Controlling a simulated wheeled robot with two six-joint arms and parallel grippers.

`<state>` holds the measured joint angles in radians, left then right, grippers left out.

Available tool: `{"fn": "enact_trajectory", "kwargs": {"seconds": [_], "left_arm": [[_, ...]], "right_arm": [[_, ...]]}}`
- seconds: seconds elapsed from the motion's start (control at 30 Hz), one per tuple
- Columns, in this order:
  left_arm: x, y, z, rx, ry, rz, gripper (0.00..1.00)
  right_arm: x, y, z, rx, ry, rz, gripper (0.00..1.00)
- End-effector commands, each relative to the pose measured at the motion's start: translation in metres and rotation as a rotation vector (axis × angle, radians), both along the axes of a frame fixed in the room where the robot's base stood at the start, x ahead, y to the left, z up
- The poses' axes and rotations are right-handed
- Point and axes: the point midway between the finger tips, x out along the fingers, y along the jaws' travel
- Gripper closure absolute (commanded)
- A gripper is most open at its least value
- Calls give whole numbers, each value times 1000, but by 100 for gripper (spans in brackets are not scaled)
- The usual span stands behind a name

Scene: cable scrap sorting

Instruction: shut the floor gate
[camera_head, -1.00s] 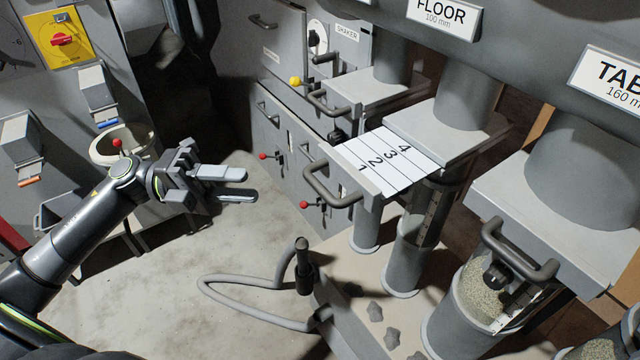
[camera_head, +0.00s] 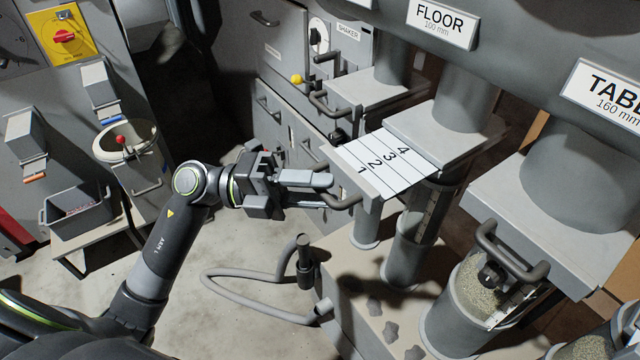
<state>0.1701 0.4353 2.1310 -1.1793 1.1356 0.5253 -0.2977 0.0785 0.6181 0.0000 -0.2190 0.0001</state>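The floor gate (camera_head: 388,164) is a pale sliding plate marked 1 to 4, under the FLOOR sign (camera_head: 441,22). It is pulled well out of its grey housing (camera_head: 445,133), with the marks showing. Its dark bar handle (camera_head: 345,202) is on the near left end. My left gripper (camera_head: 322,190) is at this handle with its fingers apart, one above the other. The fingers hide part of the bar; I cannot tell whether they touch it. My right gripper is not in view.
The table gate's handle (camera_head: 513,262) and a column with grainy material stand at the right. Another gate handle (camera_head: 327,104) is behind. A grey hose (camera_head: 250,312) loops on the floor below.

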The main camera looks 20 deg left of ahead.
Motion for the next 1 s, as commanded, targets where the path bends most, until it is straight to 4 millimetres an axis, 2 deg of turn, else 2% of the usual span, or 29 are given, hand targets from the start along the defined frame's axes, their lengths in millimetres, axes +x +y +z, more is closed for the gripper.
{"fn": "enact_trajectory", "kwargs": {"seconds": [0.43,0.7,1.0], "left_arm": [[1,-7,1,1,1,1,66],[1,-7,1,1,1,1,100],[2,-7,1,1,1,1,100]], "right_arm": [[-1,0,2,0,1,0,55],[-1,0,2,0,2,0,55],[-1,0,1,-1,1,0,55]]}}
